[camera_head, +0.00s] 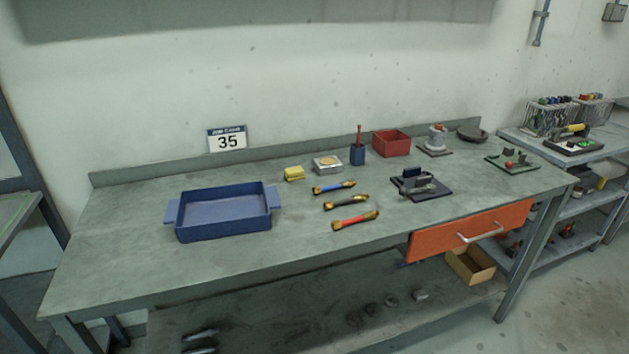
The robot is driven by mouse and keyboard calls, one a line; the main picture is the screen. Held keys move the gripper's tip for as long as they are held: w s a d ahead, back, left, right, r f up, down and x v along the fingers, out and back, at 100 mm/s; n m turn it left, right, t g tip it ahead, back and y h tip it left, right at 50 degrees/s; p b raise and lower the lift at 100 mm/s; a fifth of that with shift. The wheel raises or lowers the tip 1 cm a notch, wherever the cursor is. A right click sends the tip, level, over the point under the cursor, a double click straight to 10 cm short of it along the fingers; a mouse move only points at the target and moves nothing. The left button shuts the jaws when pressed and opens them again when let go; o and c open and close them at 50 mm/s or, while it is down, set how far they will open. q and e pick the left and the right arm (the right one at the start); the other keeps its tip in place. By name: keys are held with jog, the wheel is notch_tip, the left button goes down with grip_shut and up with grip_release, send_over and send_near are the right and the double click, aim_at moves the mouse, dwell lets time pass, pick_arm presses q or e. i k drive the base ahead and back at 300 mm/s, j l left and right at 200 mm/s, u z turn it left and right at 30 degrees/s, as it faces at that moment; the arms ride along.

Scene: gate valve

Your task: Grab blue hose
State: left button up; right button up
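The blue hose (334,187) lies on the grey workbench (130,245), near the middle. It is short, with a blue middle and brass-coloured ends. It is the farthest back of three similar hoses. A black hose (346,202) lies just in front of it, and a red hose (355,220) lies in front of that one. Nothing touches the blue hose. Neither of my grippers shows in the head view.
A blue tray (222,228) stands left of the hoses. A yellow block (294,173), a small tin (327,164), a blue holder (357,155) and a red bin (391,143) stand behind. A dark plate with a device (420,185) lies right. An orange drawer (470,230) hangs below the edge.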

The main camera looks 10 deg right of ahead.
aim_at(316, 190)
jog(key=i+l+u, duration=0.1)
jog(key=l, duration=0.4)
jog(key=i+l+u, duration=0.1)
jog(key=l, duration=0.45)
jog(key=i+l+u, duration=0.1)
jog(key=l, duration=0.45)
jog(key=i+l, duration=0.2)
jog(key=l, duration=0.3)
jog(key=i+l+u, duration=0.15)
jog(key=l, duration=0.4)
jog(key=k, duration=0.05)
